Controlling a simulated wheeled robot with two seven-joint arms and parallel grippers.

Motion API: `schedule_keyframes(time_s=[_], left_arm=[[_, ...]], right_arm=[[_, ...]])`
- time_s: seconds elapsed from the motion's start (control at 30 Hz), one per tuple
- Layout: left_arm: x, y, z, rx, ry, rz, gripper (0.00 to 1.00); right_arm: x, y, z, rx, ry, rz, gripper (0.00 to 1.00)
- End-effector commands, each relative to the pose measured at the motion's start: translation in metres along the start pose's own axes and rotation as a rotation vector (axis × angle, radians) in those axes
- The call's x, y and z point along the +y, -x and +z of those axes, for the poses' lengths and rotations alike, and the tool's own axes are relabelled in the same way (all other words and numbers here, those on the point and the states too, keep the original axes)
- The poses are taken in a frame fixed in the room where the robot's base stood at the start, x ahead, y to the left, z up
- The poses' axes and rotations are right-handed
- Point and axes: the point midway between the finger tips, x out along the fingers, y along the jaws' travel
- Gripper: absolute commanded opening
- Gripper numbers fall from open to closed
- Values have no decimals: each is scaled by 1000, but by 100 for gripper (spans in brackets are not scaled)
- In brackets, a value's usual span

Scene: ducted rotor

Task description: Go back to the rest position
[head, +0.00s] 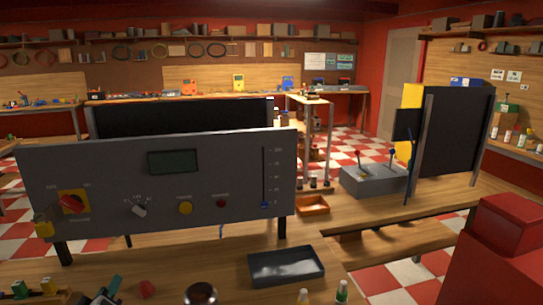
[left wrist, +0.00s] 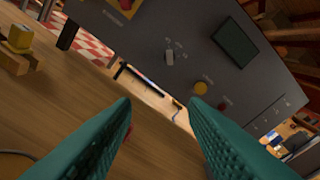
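The grey control panel (head: 230,180) stands on legs on the front wooden table. It carries a red-and-yellow rotary switch (head: 73,203), a small knob, a yellow button (head: 185,207), a red button and a slider. My left gripper (head: 108,292) shows only in part at the bottom left, in front of the panel. In the left wrist view its two teal fingers (left wrist: 160,106) are spread apart with nothing between them, and the panel (left wrist: 190,60) lies beyond, tilted in the picture. My right gripper is not in view.
A black tray (head: 287,266) lies right of the left gripper, with small bottles in front of it. An orange bin (head: 312,205) and a grey lever box (head: 373,181) stand farther back. A red boxy shape (head: 500,250) fills the lower right. Small parts lie at the lower left.

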Motion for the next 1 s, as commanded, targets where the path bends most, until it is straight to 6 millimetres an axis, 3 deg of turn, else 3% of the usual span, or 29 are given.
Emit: schedule_keyframes(time_s=[0.17,0.37,0.6,0.7,1.0], left_arm=[[0,20,-36,130,-113,25,40],[3,60,-92,341,-286,62,40],[13,145,-164,676,-541,109,40],[18,182,-184,800,-627,125,40],[27,273,-213,1081,-801,149,40]], right_arm=[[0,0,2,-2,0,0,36],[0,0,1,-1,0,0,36],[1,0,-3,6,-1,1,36],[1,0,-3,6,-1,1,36],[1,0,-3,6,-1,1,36]])
